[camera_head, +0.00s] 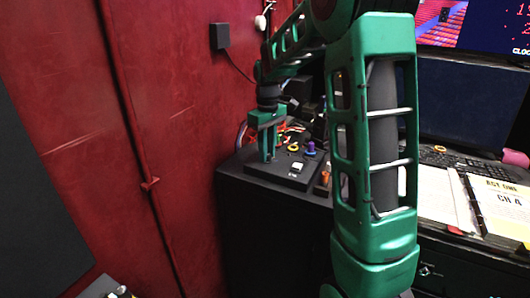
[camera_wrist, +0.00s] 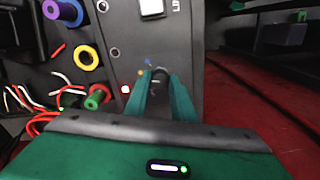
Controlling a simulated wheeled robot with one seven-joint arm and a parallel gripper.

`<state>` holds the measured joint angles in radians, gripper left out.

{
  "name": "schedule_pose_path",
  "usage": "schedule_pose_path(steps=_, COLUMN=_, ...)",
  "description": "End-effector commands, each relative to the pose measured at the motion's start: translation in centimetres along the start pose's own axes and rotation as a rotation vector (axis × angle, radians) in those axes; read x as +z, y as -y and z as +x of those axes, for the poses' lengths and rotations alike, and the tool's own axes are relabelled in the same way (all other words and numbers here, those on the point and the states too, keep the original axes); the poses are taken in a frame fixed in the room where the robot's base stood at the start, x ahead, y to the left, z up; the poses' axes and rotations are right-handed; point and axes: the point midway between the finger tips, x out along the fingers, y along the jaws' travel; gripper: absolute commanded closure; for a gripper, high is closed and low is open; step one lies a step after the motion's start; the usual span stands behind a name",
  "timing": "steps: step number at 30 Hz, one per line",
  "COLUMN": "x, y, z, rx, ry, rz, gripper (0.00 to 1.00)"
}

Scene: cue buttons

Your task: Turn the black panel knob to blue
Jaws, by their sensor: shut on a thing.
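The black panel knob (camera_wrist: 160,74) shows in the wrist view between the tips of my two green fingers. My gripper (camera_wrist: 161,80) is shut on it. A small blue mark (camera_wrist: 148,62) lies on the panel just up and left of the knob. Which way the knob points is too small to tell. In the head view my gripper (camera_head: 268,158) reaches down to the left part of the dark panel (camera_head: 285,178). The knob is hidden there behind the fingers.
A white switch (camera_head: 297,167) sits on the panel right of my gripper. A yellow ring (camera_wrist: 87,58), a purple spool (camera_wrist: 62,12) and loose wires lie beside the panel. A red wall (camera_head: 170,120) stands close on the left. An open binder (camera_head: 480,205) lies far right.

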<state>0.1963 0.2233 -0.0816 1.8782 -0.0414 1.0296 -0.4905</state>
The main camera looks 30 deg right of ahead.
Motion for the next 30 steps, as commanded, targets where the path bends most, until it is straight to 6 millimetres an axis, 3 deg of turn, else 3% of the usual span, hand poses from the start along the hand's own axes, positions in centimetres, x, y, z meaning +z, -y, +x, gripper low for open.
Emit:
schedule_pose_path(steps=18, x=-0.42, y=0.04, z=-0.28, rx=0.001, ry=-0.012, rz=0.548, gripper=1.00)
schedule_pose_path(steps=30, x=-0.45, y=0.07, z=-0.29, rx=0.000, ry=-0.013, rz=0.742, gripper=1.00)
